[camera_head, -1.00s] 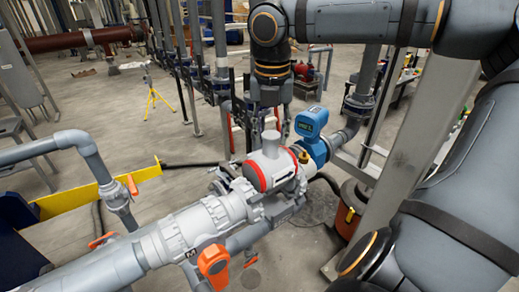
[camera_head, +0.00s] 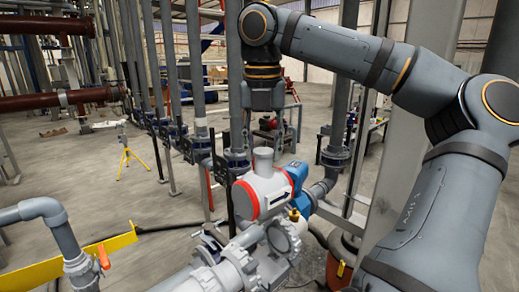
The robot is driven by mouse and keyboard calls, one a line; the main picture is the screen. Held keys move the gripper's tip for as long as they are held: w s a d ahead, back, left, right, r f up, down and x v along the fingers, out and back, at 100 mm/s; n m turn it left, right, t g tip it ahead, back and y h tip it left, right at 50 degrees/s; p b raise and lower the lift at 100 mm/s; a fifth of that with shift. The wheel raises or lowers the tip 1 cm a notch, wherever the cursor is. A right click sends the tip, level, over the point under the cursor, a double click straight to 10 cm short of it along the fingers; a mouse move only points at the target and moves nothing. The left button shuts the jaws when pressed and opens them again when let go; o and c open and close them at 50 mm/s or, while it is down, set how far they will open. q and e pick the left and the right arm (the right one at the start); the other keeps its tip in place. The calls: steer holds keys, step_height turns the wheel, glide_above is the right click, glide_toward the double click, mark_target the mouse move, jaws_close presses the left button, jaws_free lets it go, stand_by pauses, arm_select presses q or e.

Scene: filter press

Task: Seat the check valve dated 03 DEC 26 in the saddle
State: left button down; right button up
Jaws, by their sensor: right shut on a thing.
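The check valve (camera_head: 268,187) is a grey body with red bands, a dark arrow on its side and a stub on top. My right gripper (camera_head: 263,143) points down over it and is shut on its stub. The valve is held above the grey pipe line (camera_head: 215,275), close to the open flanged pipe end (camera_head: 284,238). The saddle area is largely hidden below the valve, and I cannot make out its seat. No date is legible on the valve. My left gripper is not in view.
A blue meter (camera_head: 298,172) is just behind the valve, partly covered by it. A brass fitting (camera_head: 294,214) is close to the valve's right. Upright pipes and a steel column (camera_head: 405,130) stand near my right arm. A yellow tripod (camera_head: 125,160) stands farther back.

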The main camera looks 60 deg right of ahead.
mark_target(262, 171)
steer(key=m, duration=0.4)
steer(key=shift+w+f+g, duration=0.1)
steer(key=shift+f+g, duration=0.2)
steer(key=m, duration=0.4)
steer(key=shift+f, duration=0.25)
steer(key=m, duration=0.4)
steer(key=f+m+g, duration=0.1)
steer(key=m, duration=0.1)
steer(key=shift+d, duration=0.15)
steer(key=m, duration=0.4)
steer(key=shift+f+y, duration=0.25)
steer(key=shift+y, duration=0.05)
steer(key=m, duration=0.4)
steer(key=shift+w+f+y, duration=0.1)
steer(key=shift+f+y, duration=0.15)
steer(key=shift+y, duration=0.05)
steer(key=m, duration=0.3)
steer(key=shift+f+m, duration=0.25)
steer(key=shift+m, duration=0.15)
steer(key=m, duration=0.5)
steer(key=shift+d+f+y, duration=0.1)
steer(key=shift+f+y, duration=0.3)
steer(key=m, duration=0.4)
steer(key=shift+f, duration=0.25)
steer(key=shift+f+b, duration=0.3)
steer(key=shift+f, duration=0.2)
step_height(262, 171, down, 12)
steer(key=b, duration=1)
steer(key=shift+r+b, duration=0.15)
steer(key=shift+b, duration=0.15)
